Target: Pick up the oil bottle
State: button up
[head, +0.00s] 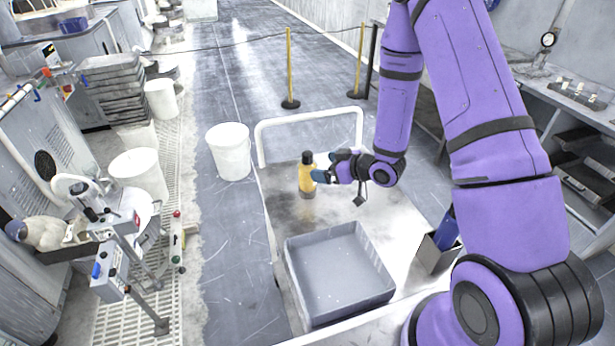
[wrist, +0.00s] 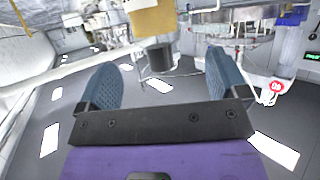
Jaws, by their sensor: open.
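The oil bottle (head: 306,178) is yellow with a black cap and stands upright near the far left of the metal cart top (head: 285,210). My gripper (head: 321,168) is open and level, just to the right of the bottle, with its blue fingertips close to the bottle's side. In the wrist view the picture looks inverted: the yellow bottle body (wrist: 153,20) is at the top with the dark cap below it. It shows in the gap between my two blue fingers (wrist: 166,65). Whether the fingers touch the bottle, I cannot tell.
A grey tray (head: 335,272) sits on the near part of the cart. A small grey box (head: 432,256) with a blue item stands at its right. A white rail (head: 308,120) rises at the cart's far end. A white bucket (head: 229,152) stands on the floor left of it.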

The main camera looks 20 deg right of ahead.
aim_at(314, 165)
jog(key=x, duration=0.7)
jog(key=shift+w+d+f, duration=0.15)
jog(key=shift+w+f, duration=0.05)
jog(key=shift+f, duration=0.05)
jog(key=shift+c, duration=0.4)
jog(key=c, duration=1.2)
jog(key=shift+c, duration=0.2)
jog(key=shift+r, duration=0.15)
